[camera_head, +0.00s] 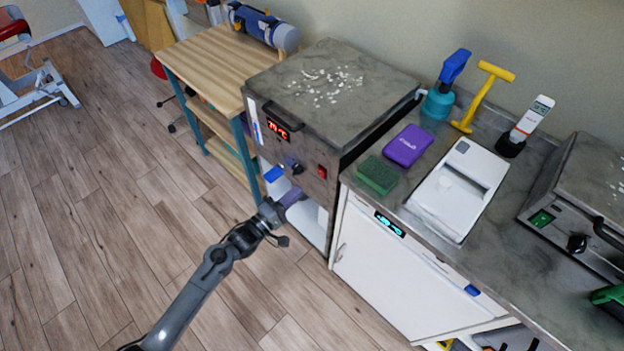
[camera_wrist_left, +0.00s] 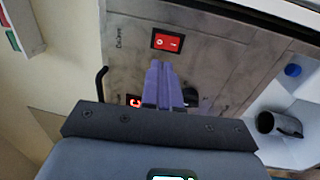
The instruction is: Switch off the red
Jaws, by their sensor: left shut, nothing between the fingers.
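The red rocker switch (camera_head: 322,172) is on the front panel of a grey metal heating unit (camera_head: 340,80). It also shows in the left wrist view (camera_wrist_left: 167,41), with "0" and "I" marks. The unit's display (camera_head: 278,131) is lit red, and a dark knob (camera_head: 292,165) sits below it. My left gripper (camera_head: 296,196) is in front of the panel, below and left of the switch in the head view. Its purple fingers (camera_wrist_left: 162,72) are shut and empty, with tips just below the switch in the wrist view. Contact cannot be told.
A white cabinet (camera_head: 390,275) and worktop stand to the right, holding a green sponge (camera_head: 377,175), a purple box (camera_head: 408,145) and a white device (camera_head: 455,195). Another unit with a green switch (camera_head: 541,219) is at far right.

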